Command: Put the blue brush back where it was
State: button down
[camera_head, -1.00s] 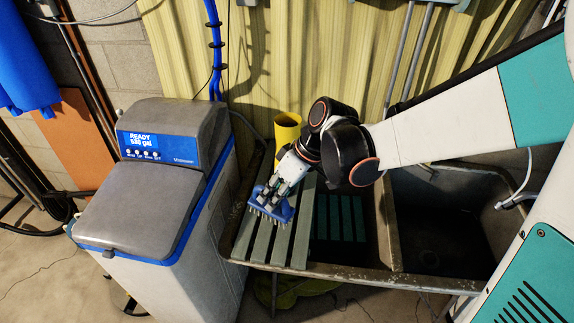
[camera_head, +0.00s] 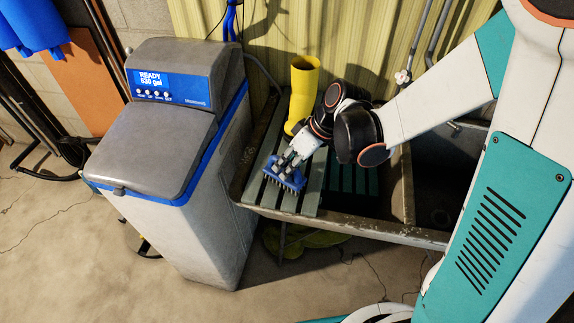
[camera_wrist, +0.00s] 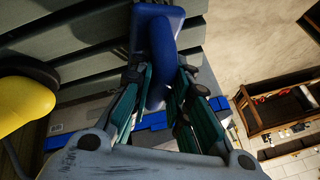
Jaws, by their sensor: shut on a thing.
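The blue brush (camera_head: 285,174) is at the left part of the slatted rack (camera_head: 311,190), bristles facing down. It also shows in the wrist view (camera_wrist: 160,48), its handle between the fingers. My gripper (camera_head: 290,160) is shut on the brush handle; the fingers (camera_wrist: 157,88) lie on both sides of it in the wrist view. The brush is over the grey-green slats, and I cannot tell if the bristles touch them. The rack lies across the left end of the sink.
A yellow boot-like thing (camera_head: 302,88) stands on the rack behind my gripper. The grey and blue water softener (camera_head: 165,140) stands close on the left. The metal sink rim (camera_head: 390,235) runs along the front. Open floor (camera_head: 100,260) lies at the lower left.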

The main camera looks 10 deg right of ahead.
jog(key=shift+f, duration=0.1)
jog(key=c, duration=1.9)
grip_release()
jog(key=shift+f, duration=0.1)
jog(key=shift+c, duration=0.2)
jog(key=o, duration=0.4)
jog(key=shift+r, duration=0.2)
jog(key=shift+d+r, duration=0.15)
jog(key=shift+r, duration=0.2)
jog(key=p+v, duration=0.4)
jog(key=v, duration=0.7)
jog(key=shift+s+d+r+m+t+h, duration=1)
jog(key=shift+s+d+r+m, duration=0.5)
jog(key=shift+s, duration=0.4)
jog(key=shift+s+d+r+m+t+h, duration=1.1)
jog(key=shift+s+r+m, duration=0.35)
jog(key=shift+s+r, duration=0.4)
jog(key=shift+s+d+r+m+t+h, duration=0.9)
jog(key=shift+s+d+r+m, duration=0.6)
jog(key=shift+s, duration=0.45)
